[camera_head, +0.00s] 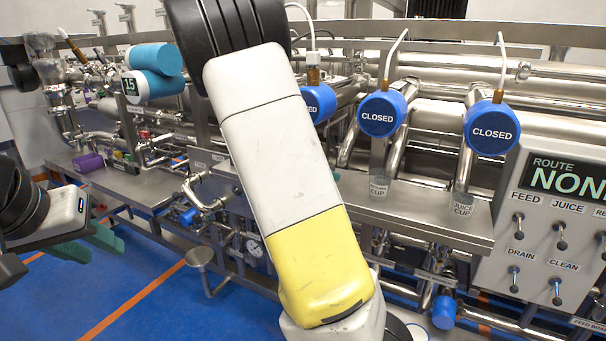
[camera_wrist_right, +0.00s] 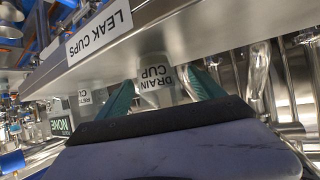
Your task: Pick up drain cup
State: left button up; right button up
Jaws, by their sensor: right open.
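The drain cup (camera_wrist_right: 153,72) is a clear cup with a white "DRAIN CUP" label, seen upside down in the right wrist view. It stands by the edge of the steel shelf, with the green fingers of my right gripper (camera_wrist_right: 164,84) apart on either side of it. I cannot tell whether the fingers touch it. My left gripper (camera_head: 92,245), with green fingers apart, is empty at the left, over the blue floor and away from the cups.
The juice cup (camera_head: 464,206) and another labelled cup (camera_head: 379,188) stand on the steel shelf (camera_head: 425,212). Blue valves marked "CLOSED" (camera_head: 491,128) hang above. A switch panel (camera_head: 560,225) is at the right. A "LEAK CUPS" sign (camera_wrist_right: 98,33) is on the shelf edge.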

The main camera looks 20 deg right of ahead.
jog(key=x, duration=0.4)
jog(key=shift+d, duration=0.4)
jog(key=shift+c, duration=0.2)
jog(key=shift+r, duration=0.1)
jog(key=c, duration=1.6)
